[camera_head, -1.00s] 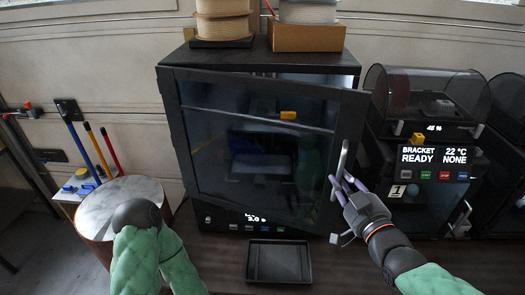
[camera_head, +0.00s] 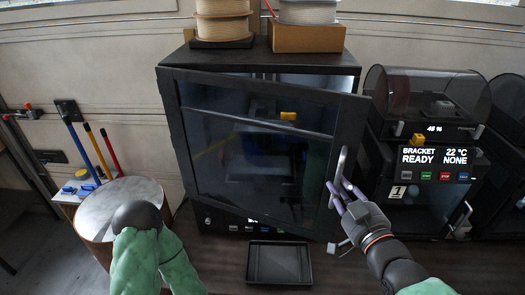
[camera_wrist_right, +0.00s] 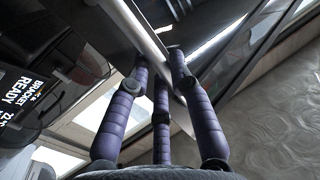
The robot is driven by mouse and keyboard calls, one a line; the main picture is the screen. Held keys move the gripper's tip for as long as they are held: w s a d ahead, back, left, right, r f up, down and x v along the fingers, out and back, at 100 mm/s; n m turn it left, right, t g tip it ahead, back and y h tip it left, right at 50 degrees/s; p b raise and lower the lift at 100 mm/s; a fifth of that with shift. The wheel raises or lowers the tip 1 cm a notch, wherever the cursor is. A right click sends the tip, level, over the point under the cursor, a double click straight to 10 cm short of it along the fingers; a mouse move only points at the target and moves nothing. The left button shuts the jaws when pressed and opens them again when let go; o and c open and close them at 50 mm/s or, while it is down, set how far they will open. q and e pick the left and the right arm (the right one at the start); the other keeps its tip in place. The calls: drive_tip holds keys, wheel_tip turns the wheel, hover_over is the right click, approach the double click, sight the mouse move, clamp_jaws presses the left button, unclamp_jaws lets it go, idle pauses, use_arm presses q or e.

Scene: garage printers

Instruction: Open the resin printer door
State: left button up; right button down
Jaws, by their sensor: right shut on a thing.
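The resin printer (camera_head: 265,64) is a black cabinet in the middle of the head view. Its dark glazed door (camera_head: 258,165) is hinged at the left and stands ajar, its right edge swung out towards me. The pale bar handle (camera_head: 341,170) is on the door's right edge. My right gripper (camera_head: 340,192) is shut on the handle. In the right wrist view the purple fingers (camera_wrist_right: 160,70) close around the pale handle bar (camera_wrist_right: 145,30). My left arm (camera_head: 140,225) shows at lower left; its gripper's fingers are not visible.
A black tray (camera_head: 279,263) lies on the bench in front of the printer. A second printer (camera_head: 430,155) reading "BRACKET READY" stands close at the right. Filament spools (camera_head: 222,20) sit on top of the cabinet. A round stool-like top (camera_head: 100,205) stands at left.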

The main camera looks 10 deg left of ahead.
drive_tip(key=s, duration=0.1)
drive_tip(key=s+a+p, duration=0.1)
drive_tip(key=s, duration=0.1)
drive_tip(key=s+a, duration=0.1)
drive_tip(key=shift+s+a+r+p, duration=0.1)
drive_tip(key=shift+s+r+p, duration=0.15)
drive_tip(key=shift+r+p, duration=0.1)
idle(0.5)
idle(0.3)
drive_tip(key=shift+s+a+p, duration=0.5)
drive_tip(key=shift+s+p, duration=0.25)
drive_tip(key=shift+p, duration=0.15)
drive_tip(key=shift+s+a+p, duration=0.45)
drive_tip(key=shift+s+p, duration=0.35)
drive_tip(key=shift+p, duration=0.1)
drive_tip(key=shift+s+a+p, duration=0.5)
drive_tip(key=shift+s+p, duration=0.25)
drive_tip(key=shift+p, duration=0.15)
drive_tip(key=shift+f, duration=0.1)
